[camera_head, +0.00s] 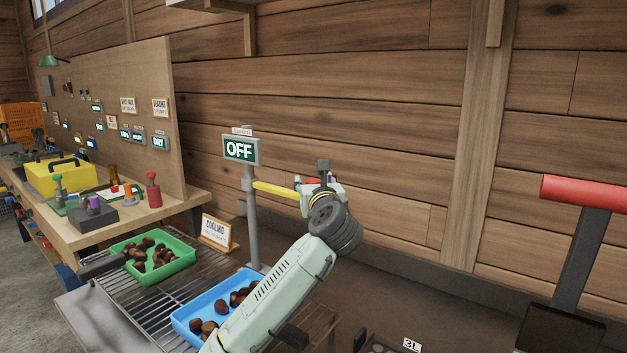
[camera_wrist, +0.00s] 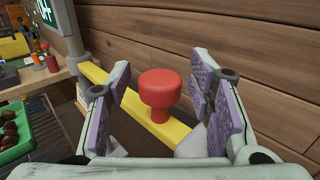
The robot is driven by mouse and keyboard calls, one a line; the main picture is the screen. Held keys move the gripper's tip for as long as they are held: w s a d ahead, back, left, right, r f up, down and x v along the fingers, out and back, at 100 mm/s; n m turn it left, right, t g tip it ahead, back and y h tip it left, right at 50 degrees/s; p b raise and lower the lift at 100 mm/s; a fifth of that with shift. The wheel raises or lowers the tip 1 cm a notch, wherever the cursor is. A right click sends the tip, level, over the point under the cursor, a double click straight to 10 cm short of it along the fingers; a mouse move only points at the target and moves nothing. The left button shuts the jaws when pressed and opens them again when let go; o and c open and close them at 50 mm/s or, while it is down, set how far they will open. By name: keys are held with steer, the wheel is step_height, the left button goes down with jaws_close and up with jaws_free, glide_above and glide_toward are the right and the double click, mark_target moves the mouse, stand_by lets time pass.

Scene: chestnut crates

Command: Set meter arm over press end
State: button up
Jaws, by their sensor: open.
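The meter arm is a yellow bar (camera_head: 273,189) reaching right from a grey post (camera_head: 251,212) with an OFF display (camera_head: 241,150). My gripper (camera_head: 318,183) is at the bar's far end. In the wrist view, the yellow bar (camera_wrist: 95,76) runs diagonally and carries an upright red knob (camera_wrist: 160,92). My open gripper's purple-padded fingers stand on either side of the knob, with visible gaps. The bar's far end is partly hidden by the right finger. Which thing is the press end, I cannot tell; a red-handled dark device (camera_head: 588,193) stands at the right.
A blue tray (camera_head: 187,312) and a green tray (camera_head: 128,276) of chestnuts sit on a wire rack (camera_head: 178,290), near a COOLING sign (camera_head: 217,233). A workbench (camera_head: 180,205) with a yellow toolbox (camera_head: 62,178) is at left. A plank wall closes the back.

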jaws_close()
stand_by(0.6)
